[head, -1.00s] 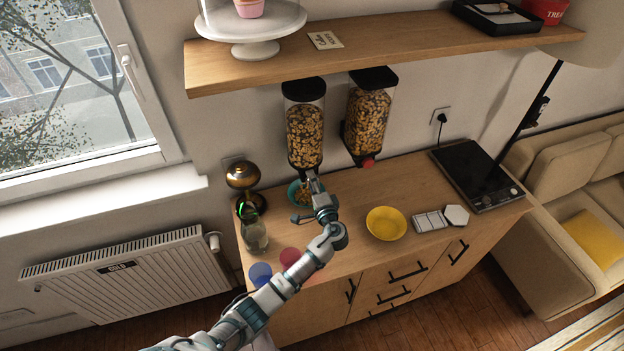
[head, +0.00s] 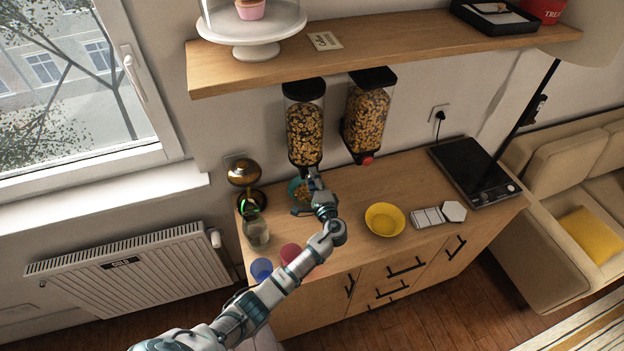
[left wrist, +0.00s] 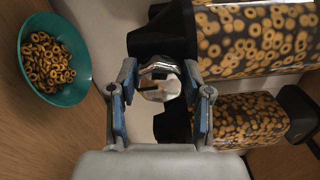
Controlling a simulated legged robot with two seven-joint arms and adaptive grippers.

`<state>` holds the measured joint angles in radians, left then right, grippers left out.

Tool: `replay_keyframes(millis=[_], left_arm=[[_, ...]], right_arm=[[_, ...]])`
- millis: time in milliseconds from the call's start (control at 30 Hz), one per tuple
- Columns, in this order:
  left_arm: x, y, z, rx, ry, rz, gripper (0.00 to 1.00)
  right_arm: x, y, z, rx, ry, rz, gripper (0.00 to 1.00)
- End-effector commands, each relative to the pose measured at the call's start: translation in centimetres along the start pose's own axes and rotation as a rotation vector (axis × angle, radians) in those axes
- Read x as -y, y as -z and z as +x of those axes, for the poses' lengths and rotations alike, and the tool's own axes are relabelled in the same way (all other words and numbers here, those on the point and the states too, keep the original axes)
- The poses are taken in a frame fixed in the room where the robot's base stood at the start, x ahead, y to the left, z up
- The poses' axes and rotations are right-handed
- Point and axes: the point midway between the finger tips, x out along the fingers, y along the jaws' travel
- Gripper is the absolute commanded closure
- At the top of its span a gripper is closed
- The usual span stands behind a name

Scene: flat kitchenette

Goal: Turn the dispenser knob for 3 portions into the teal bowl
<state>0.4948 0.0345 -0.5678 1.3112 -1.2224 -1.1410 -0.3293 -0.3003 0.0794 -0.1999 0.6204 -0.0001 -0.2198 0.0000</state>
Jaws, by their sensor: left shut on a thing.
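The left dispenser (head: 304,128) holds ring-shaped cereal and hangs under the shelf. My left gripper (head: 314,178) is at its lower end. In the left wrist view my gripper's fingers (left wrist: 160,105) are closed around a shiny, rounded knob (left wrist: 158,78) at the dispenser's dark outlet. The teal bowl (head: 294,187) stands on the counter below this outlet, partly hidden by my gripper. In the left wrist view the teal bowl (left wrist: 80,85) has a heap of cereal rings in it. My right gripper is not in view.
A second dispenser (head: 368,118) with a red knob (head: 367,160) hangs to the right.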

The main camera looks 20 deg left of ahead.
Motion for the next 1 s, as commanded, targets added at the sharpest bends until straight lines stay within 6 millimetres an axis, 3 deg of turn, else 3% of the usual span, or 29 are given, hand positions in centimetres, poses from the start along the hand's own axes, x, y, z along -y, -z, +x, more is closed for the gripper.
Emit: replay_keyframes(millis=[67, 100, 167, 567, 1000], left_arm=[[-0.9, 0.3, -0.3, -0.007, -0.015, 0.006, 0.85], [-0.9, 0.3, -0.3, -0.007, -0.015, 0.005, 0.41], [-0.8, 0.2, -0.3, -0.007, -0.014, 0.005, 0.26], [-0.3, 0.1, -0.8, -0.004, -0.005, 0.0, 0.25], [-0.5, 0.3, -9.5, -0.006, -0.009, 0.002, 0.25]], right_arm=[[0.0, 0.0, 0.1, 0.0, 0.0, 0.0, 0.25], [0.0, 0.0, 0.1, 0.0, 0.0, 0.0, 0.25], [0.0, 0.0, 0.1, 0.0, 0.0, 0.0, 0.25], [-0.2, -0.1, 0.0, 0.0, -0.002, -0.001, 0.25], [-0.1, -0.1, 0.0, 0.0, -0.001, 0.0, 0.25]])
